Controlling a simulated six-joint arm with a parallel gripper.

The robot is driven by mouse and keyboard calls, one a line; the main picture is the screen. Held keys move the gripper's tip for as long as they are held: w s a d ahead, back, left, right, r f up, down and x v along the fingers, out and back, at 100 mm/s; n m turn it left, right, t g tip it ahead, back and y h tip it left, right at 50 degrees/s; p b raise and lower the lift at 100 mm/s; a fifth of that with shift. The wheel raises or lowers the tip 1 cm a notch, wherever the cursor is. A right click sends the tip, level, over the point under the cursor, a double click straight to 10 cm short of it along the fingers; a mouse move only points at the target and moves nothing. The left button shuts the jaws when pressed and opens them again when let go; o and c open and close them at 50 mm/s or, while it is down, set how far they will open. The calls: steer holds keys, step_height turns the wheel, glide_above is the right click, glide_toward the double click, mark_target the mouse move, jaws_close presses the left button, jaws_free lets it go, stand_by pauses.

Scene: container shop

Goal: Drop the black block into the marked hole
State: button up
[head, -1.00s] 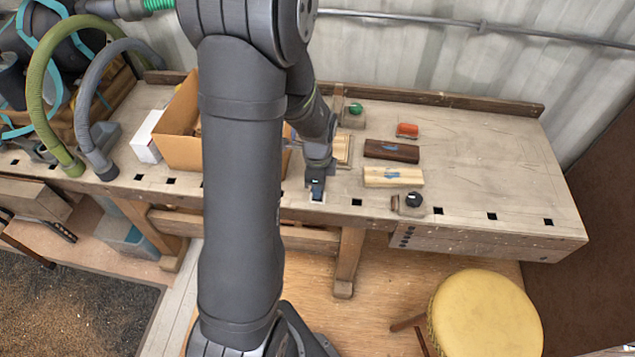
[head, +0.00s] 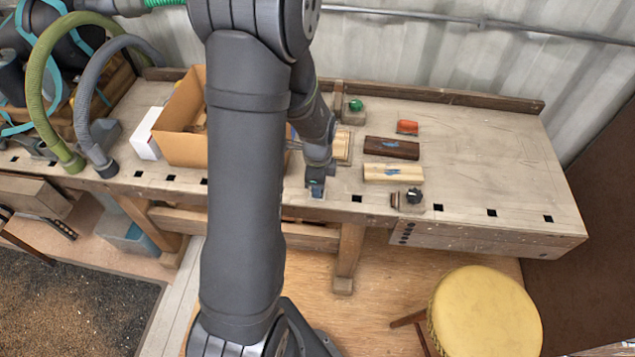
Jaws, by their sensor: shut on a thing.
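My gripper (head: 317,189) points down at the front edge of the workbench (head: 480,165), among the row of square holes. It is shut on a small dark thing, taken to be the black block; the fingers and the small size hide its outline. A small pale patch (head: 317,195) shows at the fingertips, over the place of the marked hole. The hole itself is hidden by the gripper. I cannot tell whether the block is above the hole or partly inside it.
An open cardboard box (head: 182,150) and a white box (head: 146,134) stand left of my arm. To the right lie a dark wood piece (head: 391,148), a pale one (head: 394,173), a red object (head: 407,127) and a black knob (head: 414,196). The bench's right side is mostly clear.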

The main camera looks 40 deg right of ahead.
steer(key=shift+f, duration=0.35)
stand_by(0.4)
steer(key=o, duration=1)
steer(key=shift+r, duration=3.5)
steer(key=shift+f, duration=0.1)
steer(key=shift+f, duration=3.4)
steer(key=shift+r, duration=0.1)
